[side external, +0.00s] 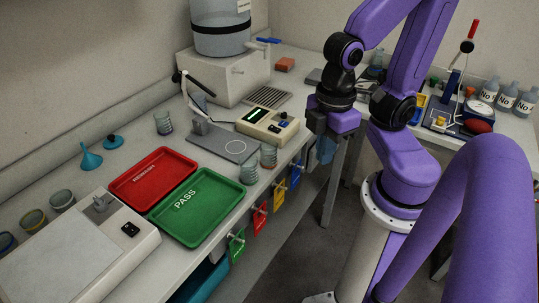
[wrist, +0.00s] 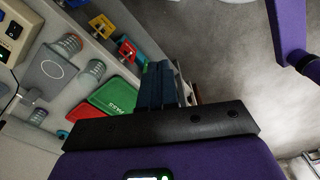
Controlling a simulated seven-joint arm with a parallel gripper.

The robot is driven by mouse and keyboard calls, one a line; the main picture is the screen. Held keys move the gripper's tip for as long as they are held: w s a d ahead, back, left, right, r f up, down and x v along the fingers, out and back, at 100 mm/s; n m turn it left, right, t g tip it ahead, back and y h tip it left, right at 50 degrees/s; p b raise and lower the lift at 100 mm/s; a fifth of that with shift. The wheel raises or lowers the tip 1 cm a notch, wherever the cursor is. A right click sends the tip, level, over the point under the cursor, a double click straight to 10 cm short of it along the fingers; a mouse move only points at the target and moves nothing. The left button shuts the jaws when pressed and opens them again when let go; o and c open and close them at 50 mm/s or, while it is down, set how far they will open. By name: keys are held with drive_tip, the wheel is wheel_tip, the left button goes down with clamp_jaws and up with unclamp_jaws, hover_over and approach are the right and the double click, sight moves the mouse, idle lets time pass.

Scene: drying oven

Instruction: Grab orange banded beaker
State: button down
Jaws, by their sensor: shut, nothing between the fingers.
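Two clear beakers stand close together at the bench's front edge, a left one (side external: 249,169) and a right one (side external: 268,156); another beaker (side external: 163,123) stands near the wall. Three banded cups stand at far left, one with a yellowish band (side external: 34,221). The wrist view shows a beaker (wrist: 71,44) with reddish marks and another (wrist: 95,69). My gripper (side external: 325,150) is shut and empty, pointing down beyond the bench's front edge, right of the beakers. Its blue fingers (wrist: 160,86) show together in the wrist view.
A red tray (side external: 152,176) and a green PASS tray (side external: 195,209) lie left of the beakers. A grey plate device (side external: 236,148) and a beige control box (side external: 267,125) stand behind them. Colored tags (side external: 261,217) hang along the bench front.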

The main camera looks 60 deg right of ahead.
drive_tip(key=shift+c, duration=1.7)
unclamp_jaws()
drive_tip(key=shift+a, duration=0.15)
